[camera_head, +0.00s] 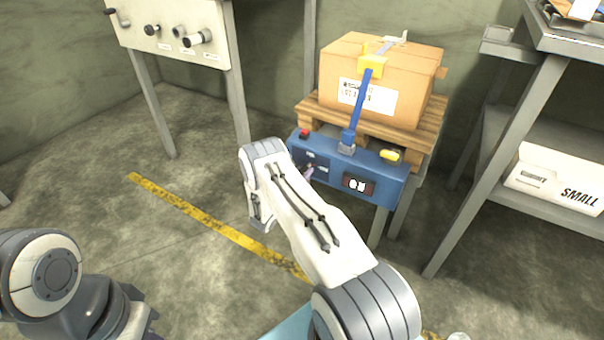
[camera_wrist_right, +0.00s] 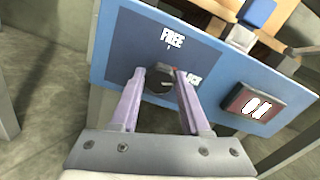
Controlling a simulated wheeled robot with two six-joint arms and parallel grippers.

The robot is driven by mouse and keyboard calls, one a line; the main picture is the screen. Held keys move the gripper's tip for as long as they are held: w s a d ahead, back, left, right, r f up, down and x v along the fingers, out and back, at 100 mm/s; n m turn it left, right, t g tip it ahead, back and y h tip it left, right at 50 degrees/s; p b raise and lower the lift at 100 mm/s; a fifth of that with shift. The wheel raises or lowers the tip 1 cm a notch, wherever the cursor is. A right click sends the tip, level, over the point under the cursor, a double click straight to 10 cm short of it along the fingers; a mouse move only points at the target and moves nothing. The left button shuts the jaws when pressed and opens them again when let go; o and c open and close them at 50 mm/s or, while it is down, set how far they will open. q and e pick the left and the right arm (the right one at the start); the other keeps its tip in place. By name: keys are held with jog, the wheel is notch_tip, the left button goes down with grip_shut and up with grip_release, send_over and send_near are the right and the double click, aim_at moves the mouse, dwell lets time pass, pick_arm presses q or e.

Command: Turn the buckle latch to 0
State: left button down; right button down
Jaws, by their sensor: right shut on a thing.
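The latch is a small dark round knob (camera_wrist_right: 160,84) on the blue panel (camera_wrist_right: 222,72), between the printed words FREE and LOCK. In the right wrist view, the purple fingers of my right gripper (camera_wrist_right: 162,78) are shut on the knob, one on each side. In the head view the right gripper (camera_head: 309,171) is mostly hidden behind my own wrist, at the left part of the blue panel (camera_head: 330,158). A display (camera_head: 358,184) on the panel shows white digits starting with 0; the second digit is unclear. My left gripper is out of view.
A taped cardboard box (camera_head: 375,75) sits on a wooden pallet (camera_head: 400,128), with a blue strap (camera_head: 361,100) down to the panel. A shelf (camera_head: 545,150) stands at the right. A yellow line (camera_head: 200,218) crosses the floor.

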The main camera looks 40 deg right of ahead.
jog(key=n, duration=0.3)
jog(key=shift+n, duration=0.4)
jog(key=n, duration=0.3)
jog(key=shift+n, duration=0.3)
jog(key=n, duration=0.3)
jog(key=shift+f+n, duration=0.1)
jog(key=shift+n, duration=0.2)
jog(key=shift+a+n, duration=0.1)
jog(key=shift+n, duration=1.8)
jog(key=shift+c, duration=1.9)
grip_release()
